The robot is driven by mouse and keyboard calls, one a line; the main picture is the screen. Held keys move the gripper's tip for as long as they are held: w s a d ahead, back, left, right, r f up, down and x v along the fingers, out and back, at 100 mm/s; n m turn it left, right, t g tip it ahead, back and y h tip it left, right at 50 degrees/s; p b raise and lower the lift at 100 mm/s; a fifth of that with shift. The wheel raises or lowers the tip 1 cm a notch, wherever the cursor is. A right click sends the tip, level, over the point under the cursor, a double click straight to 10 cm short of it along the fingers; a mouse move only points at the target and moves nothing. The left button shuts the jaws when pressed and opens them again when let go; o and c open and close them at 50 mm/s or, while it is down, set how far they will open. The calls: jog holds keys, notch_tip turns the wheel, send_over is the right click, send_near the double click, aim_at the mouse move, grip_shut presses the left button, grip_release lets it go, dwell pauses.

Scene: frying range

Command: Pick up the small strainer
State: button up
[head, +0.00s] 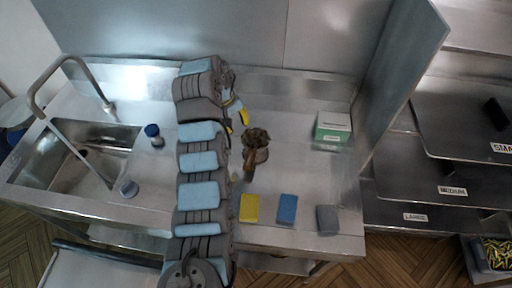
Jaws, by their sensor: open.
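A small brown object with a rounded, ruffled head (256,138) and a narrower lower part stands or lies on the steel counter, right of my arm. It may be the small strainer, but I cannot tell for sure at this size. No other clear strainer shows. My gripper (238,116) is at the end of my arm, just above and left of the brown object in the picture. It is open, and nothing shows held in it. My arm partly hides it and the counter behind. I cannot tell whether it touches the brown object.
A yellow sponge (250,208), a blue sponge (287,209) and a grey block (327,220) line the front edge. A green-and-white box (332,128) stands back right, beside a steel partition (398,85). A sink (60,165) with a tap is left. Labelled shelves (440,185) stand right.

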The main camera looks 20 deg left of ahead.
aim_at(253, 151)
jog(key=x, duration=0.8)
jog(key=shift+d+p, duration=0.1)
jog(key=shift+p, duration=0.3)
jog(key=shift+a+p+x, duration=0.15)
jog(key=shift+p+x, duration=0.05)
jog(key=shift+x, duration=0.8)
jog(key=shift+a+p+x, duration=0.2)
jog(key=shift+x, duration=2.1)
jog(key=shift+s+d, duration=0.1)
grip_shut()
